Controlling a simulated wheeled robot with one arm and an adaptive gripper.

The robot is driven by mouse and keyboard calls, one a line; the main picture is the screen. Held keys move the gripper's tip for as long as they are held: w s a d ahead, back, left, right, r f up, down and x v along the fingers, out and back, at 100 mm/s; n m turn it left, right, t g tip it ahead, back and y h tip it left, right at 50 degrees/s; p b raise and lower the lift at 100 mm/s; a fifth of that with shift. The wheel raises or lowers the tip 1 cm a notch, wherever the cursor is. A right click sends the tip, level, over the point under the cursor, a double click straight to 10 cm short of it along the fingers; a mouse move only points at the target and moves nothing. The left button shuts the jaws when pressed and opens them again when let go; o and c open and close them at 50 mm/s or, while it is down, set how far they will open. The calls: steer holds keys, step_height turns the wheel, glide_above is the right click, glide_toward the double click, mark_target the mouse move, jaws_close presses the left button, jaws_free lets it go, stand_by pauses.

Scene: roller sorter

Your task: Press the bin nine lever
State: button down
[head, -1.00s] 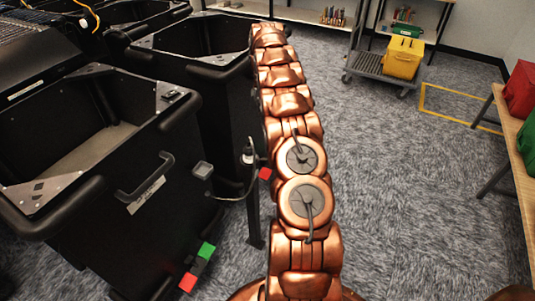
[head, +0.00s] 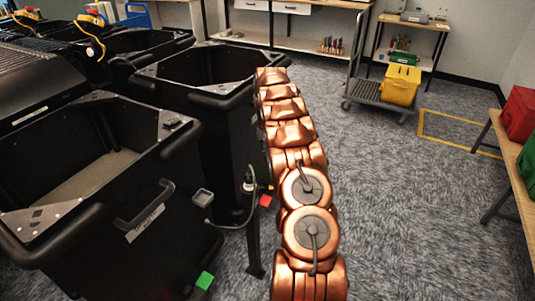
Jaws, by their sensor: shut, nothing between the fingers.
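A red block (head: 265,200) shows beside a dark post, just left of my copper arm. I cannot tell whether either block is part of a lever, or which bin is number nine. My arm reaches up through the middle of the picture. My gripper is not in view; the arm's far end hides what lies behind it.
A second black bin (head: 222,130) stands behind the near one, close to my arm. A grey cart (head: 372,92) carries a yellow bin (head: 400,84). A wooden table (head: 508,142) with red and green bins is at the right. Carpet between is clear.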

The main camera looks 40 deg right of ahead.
mark_target(267, 188)
steer(key=s+a+f+p, duration=0.1)
steer(key=s+a+f, duration=0.2)
steer(key=s+f, duration=0.1)
steer(key=shift+a+f, duration=0.35)
steer(key=shift+f, duration=0.45)
steer(key=shift+s+a, duration=0.15)
stand_by(0.3)
